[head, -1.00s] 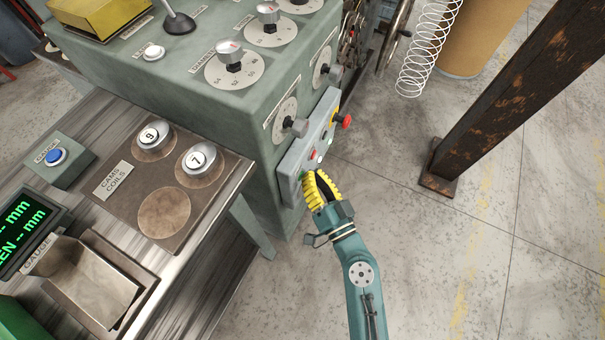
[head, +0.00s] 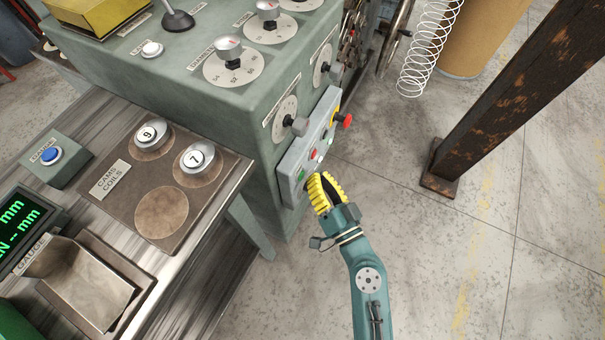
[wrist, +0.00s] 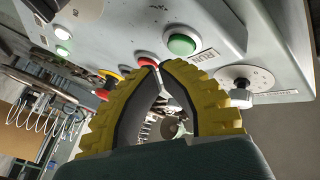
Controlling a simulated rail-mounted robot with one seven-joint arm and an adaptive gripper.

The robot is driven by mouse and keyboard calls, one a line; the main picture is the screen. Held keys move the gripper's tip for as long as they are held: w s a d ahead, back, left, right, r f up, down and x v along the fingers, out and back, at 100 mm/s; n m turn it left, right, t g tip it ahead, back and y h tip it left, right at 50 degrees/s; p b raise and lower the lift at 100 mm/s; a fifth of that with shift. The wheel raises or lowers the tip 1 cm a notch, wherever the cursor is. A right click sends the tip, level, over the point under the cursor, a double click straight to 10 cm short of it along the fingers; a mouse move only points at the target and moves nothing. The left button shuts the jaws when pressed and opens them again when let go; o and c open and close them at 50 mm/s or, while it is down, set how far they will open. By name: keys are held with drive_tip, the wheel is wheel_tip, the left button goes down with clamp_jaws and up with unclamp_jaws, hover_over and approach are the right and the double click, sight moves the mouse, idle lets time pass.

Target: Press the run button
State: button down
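The run button is the green button (wrist: 182,44) in a pale ring, with a RUN label beside it in the wrist view. In the head view the green button (head: 301,174) sits at the near end of the grey control panel (head: 322,130) on the machine's side. My gripper (head: 319,177) has yellow ribbed fingers and is just right of the panel's near end. In the wrist view its fingertips (wrist: 160,66) come together, empty, below and left of the green button. I see no clear contact with the button.
A red button (wrist: 147,60) is next to the green one. A red emergency stop (head: 345,120) on yellow and white lit buttons are farther along. A knob (wrist: 241,94) is on the right in the wrist view. A steel post (head: 480,110) stands right; floor between is clear.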

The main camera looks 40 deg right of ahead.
drive_tip(key=s+b, duration=0.1)
drive_tip(key=s+d+b, duration=0.1)
drive_tip(key=s, duration=0.1)
drive_tip(key=s+d+b, duration=0.1)
drive_tip(key=shift+s, duration=0.4)
idle(0.7)
